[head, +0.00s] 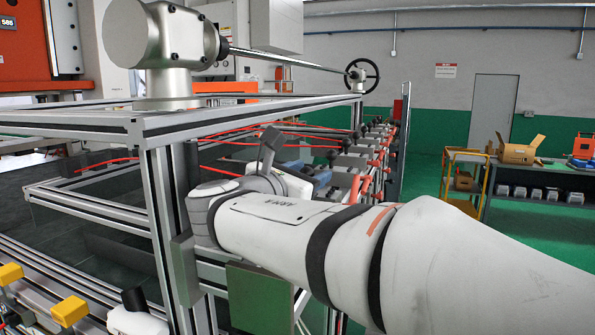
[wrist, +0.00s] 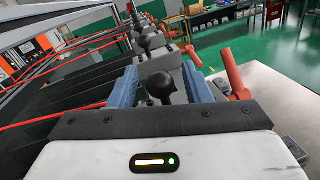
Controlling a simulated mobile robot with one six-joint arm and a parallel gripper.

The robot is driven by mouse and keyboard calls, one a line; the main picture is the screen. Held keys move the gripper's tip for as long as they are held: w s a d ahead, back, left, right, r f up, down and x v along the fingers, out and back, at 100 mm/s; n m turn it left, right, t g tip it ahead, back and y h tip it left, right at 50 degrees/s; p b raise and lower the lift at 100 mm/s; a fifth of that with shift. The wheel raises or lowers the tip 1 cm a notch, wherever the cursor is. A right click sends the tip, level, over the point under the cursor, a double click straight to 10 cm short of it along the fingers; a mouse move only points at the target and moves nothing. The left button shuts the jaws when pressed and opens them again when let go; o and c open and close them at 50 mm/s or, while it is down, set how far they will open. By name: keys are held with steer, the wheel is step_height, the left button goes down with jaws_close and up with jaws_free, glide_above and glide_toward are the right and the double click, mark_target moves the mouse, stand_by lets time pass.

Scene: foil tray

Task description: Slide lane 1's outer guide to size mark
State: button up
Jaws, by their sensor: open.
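My gripper (wrist: 159,70) is open in the wrist view, its two blue fingers standing apart. A black ball knob (wrist: 161,86) on a grey block (wrist: 157,62) shows between the fingers; I cannot tell whether either finger touches it. An orange-red lever (wrist: 232,72) stands just right of the right finger. In the head view, my gripper (head: 320,177) is small and partly hidden beyond my white arm, among the row of guide blocks. I cannot make out the size mark or read any lane label.
More knobs and blocks run in a row (head: 378,140) along the aluminium frame (head: 150,122), with red hoses (head: 235,130) above dark lanes. A handwheel (head: 362,76) is at the frame's far end. A yellow cart (head: 463,180) and a workbench (head: 540,170) stand at right on green floor.

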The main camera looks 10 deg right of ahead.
steer(key=shift+c, duration=0.3)
jaws_close()
steer(key=shift+w+d, duration=0.25)
steer(key=shift+w, duration=0.05)
steer(key=shift+w+d, duration=0.35)
steer(key=shift+w, duration=0.3)
steer(key=shift+c, duration=0.5)
jaws_free()
steer(key=shift+s, duration=0.3)
steer(key=shift+o, duration=0.8)
steer(key=shift+w, duration=0.15)
steer(key=shift+a, duration=0.1)
